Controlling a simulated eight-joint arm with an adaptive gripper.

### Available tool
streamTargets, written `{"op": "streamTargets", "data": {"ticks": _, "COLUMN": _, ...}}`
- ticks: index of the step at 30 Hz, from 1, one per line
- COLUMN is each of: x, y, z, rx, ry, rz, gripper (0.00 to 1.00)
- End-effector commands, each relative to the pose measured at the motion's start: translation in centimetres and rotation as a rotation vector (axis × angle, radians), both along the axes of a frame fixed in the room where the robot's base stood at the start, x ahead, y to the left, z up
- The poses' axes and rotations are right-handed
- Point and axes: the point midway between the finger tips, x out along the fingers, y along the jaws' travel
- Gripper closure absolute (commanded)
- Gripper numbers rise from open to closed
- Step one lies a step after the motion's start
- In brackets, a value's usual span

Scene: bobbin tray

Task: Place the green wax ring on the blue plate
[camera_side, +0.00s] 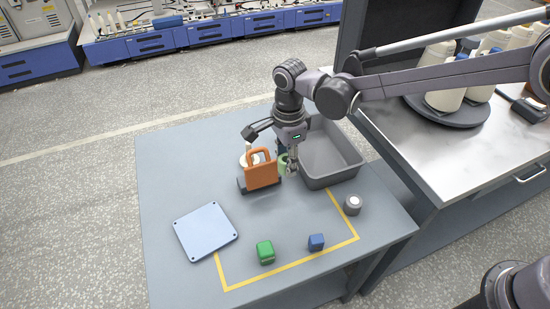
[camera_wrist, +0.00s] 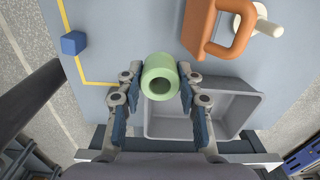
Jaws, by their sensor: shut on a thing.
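The green wax ring (camera_wrist: 154,68) is a short, thick pale-green tube with a round hole, seen from its end in the wrist view. My gripper (camera_wrist: 158,92) is shut on it, a finger on each side. In the side view the ring (camera_side: 283,163) is partly hidden by my gripper (camera_side: 288,165), between the orange-handled thing and the grey bin. The blue plate (camera_side: 206,231) is a flat, pale-blue square with dark corner dots at the table's left front, and it is bare. My gripper is behind and to the right of the plate.
An orange-handled thing (camera_side: 262,174) stands between my gripper and the plate, with a white part (camera_side: 249,160) behind it. A grey bin (camera_side: 341,174) is at right. A green block (camera_side: 265,251), a blue block (camera_side: 316,242) and a grey round thing (camera_side: 353,204) sit in front.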

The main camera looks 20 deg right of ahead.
Motion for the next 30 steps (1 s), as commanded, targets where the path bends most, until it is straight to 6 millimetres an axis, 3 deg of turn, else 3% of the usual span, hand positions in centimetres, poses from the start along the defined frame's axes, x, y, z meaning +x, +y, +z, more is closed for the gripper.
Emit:
{"op": "streamTargets", "data": {"ticks": 1, "x": 0.4, "y": 2.1, "z": 0.1, "rx": 0.000, "ry": 0.000, "rz": 0.023, "gripper": 0.87}}
{"op": "streamTargets", "data": {"ticks": 6, "x": 0.9, "y": 6.6, "z": 0.3, "rx": 0.000, "ry": 0.000, "rz": 0.062, "gripper": 0.87}}
{"op": "streamTargets", "data": {"ticks": 13, "x": 0.6, "y": 9.6, "z": -0.2, "rx": 0.000, "ry": 0.000, "rz": 0.080, "gripper": 0.87}}
{"op": "streamTargets", "data": {"ticks": 24, "x": -1.2, "y": 16.4, "z": -4.5, "rx": 0.000, "ry": 0.000, "rz": 0.081, "gripper": 0.87}}
{"op": "streamTargets", "data": {"ticks": 30, "x": -1.8, "y": 19.1, "z": -6.2, "rx": 0.000, "ry": 0.000, "rz": 0.079, "gripper": 0.87}}
